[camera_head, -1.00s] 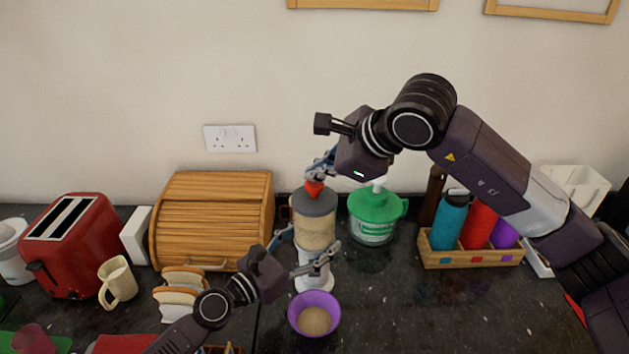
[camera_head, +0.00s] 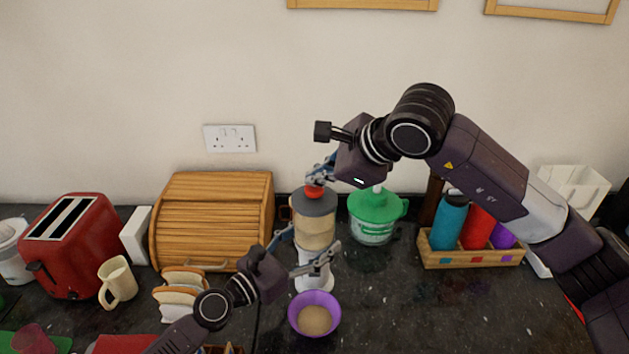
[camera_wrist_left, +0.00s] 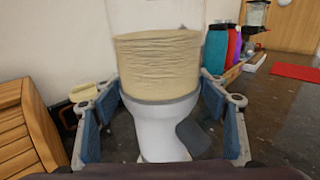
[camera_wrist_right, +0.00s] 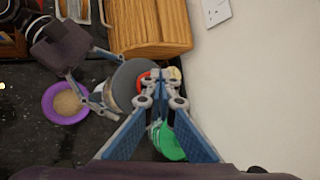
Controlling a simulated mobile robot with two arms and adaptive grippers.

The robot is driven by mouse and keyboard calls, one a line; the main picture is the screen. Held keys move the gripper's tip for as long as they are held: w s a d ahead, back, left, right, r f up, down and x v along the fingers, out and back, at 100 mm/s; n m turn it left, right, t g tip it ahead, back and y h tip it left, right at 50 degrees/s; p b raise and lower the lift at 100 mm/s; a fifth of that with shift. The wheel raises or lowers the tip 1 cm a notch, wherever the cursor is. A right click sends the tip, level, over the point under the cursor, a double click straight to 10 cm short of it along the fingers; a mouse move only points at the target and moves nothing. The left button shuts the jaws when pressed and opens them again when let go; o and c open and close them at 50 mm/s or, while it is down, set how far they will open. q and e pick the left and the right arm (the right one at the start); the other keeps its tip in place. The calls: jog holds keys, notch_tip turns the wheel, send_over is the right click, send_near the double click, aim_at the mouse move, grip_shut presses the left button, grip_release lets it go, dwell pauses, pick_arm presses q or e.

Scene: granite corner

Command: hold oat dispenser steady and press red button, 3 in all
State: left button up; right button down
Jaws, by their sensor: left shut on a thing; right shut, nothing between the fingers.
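The oat dispenser (camera_head: 314,228) stands upright on the counter, with a grey lid, a clear body of oats and a white base. It also fills the middle of the left wrist view (camera_wrist_left: 160,70). My left gripper (camera_head: 308,256) is shut around it, a finger on each side. The red button (camera_head: 314,193) is on top of the lid; in the right wrist view (camera_wrist_right: 143,82) it is partly hidden by my fingers. My right gripper (camera_head: 318,180) is shut and empty, its tips at the button from above. A purple bowl (camera_head: 314,313) with oats sits below the spout.
A green lidded container (camera_head: 375,216) stands close right of the dispenser. A wooden bread box (camera_head: 211,222) is to the left, with bread slices (camera_head: 180,293) in front. A wooden bottle rack (camera_head: 470,259) stands farther right. The counter right of the bowl is clear.

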aim_at(317, 189)
jog(key=shift+f, duration=0.35)
jog(key=shift+r, duration=1.6)
jog(key=shift+r, duration=0.1)
jog(key=shift+r, duration=2.45)
notch_tip(317, 189, up, 4)
jog(key=shift+f, duration=0.1)
